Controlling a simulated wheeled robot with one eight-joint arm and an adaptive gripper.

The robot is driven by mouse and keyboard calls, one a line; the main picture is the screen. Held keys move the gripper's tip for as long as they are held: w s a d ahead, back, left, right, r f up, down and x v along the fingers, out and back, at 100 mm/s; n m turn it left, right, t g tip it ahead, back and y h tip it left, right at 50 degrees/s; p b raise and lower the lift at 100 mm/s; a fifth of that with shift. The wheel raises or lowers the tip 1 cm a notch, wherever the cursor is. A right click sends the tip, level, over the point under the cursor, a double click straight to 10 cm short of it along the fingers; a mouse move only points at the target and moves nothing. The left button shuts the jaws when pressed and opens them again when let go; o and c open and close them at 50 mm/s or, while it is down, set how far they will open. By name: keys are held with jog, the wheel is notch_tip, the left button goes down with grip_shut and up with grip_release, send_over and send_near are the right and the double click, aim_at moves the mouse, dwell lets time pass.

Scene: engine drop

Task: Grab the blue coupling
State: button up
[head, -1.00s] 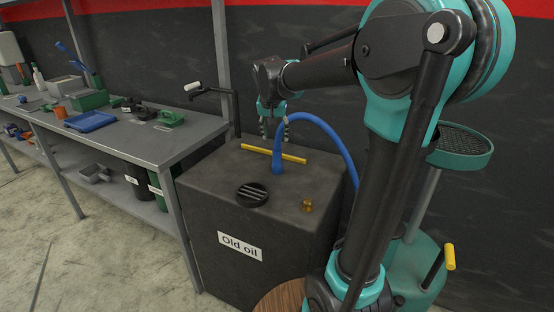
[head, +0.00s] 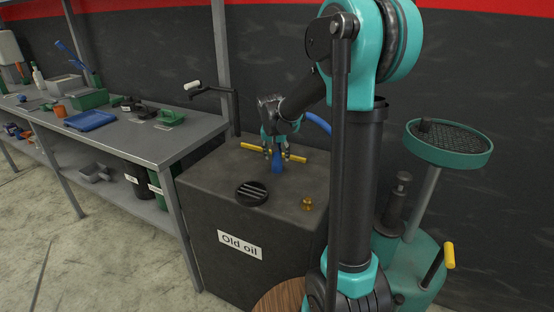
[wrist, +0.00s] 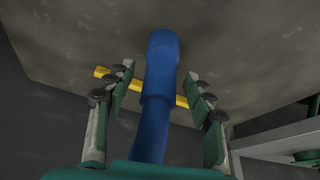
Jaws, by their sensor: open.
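The blue coupling (head: 277,163) stands on top of the dark "Old oil" tank (head: 220,205), with a blue hose (head: 319,123) running from it. In the wrist view the coupling (wrist: 160,75) runs upright through the middle, its far end against the tank top. My gripper (head: 277,152) is at the coupling in the head view. In the wrist view my gripper (wrist: 160,85) is open, with one finger on each side of the coupling and a visible gap on both sides. My arm hides part of the hose in the head view.
A yellow bar (head: 254,147) lies on the tank behind the coupling. A black round cap (head: 251,193) and a small brass fitting (head: 307,204) are on the tank's front part. A workbench (head: 150,140) stands at left, a green stand (head: 450,143) at right.

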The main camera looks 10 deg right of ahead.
jog(key=shift+f, duration=0.2)
grip_shut()
jog(key=shift+r, duration=0.1)
